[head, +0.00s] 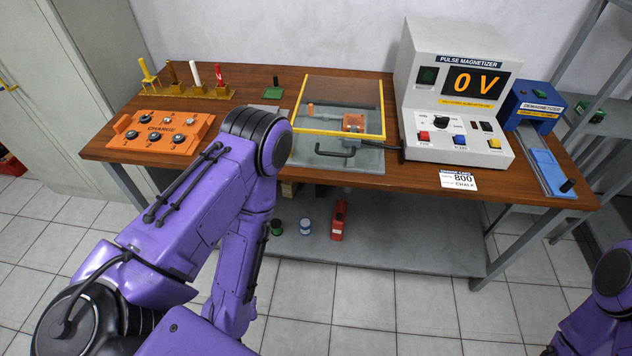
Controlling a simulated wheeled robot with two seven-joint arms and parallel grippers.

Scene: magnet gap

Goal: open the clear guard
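The clear guard (342,90) is a see-through panel with a yellow edge along its front and sides, on the table's middle. It appears down over a grey fixture (370,162) that holds orange parts (353,122). A black bar handle (336,152) sits at the guard's front, below the yellow edge. My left arm reaches up from the lower left, its bent joint just left of the guard's front corner. Its gripper is not visible. Only a piece of my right arm shows at the lower right corner; its gripper is out of view.
The magnetizer (456,95), its display reading 0 V, stands right of the guard, with a blue demagnetizer (535,105) beyond it. An orange tray of knobs (160,132) and a yellow rack (192,90) stand left. A lower shelf (400,245) holds small items.

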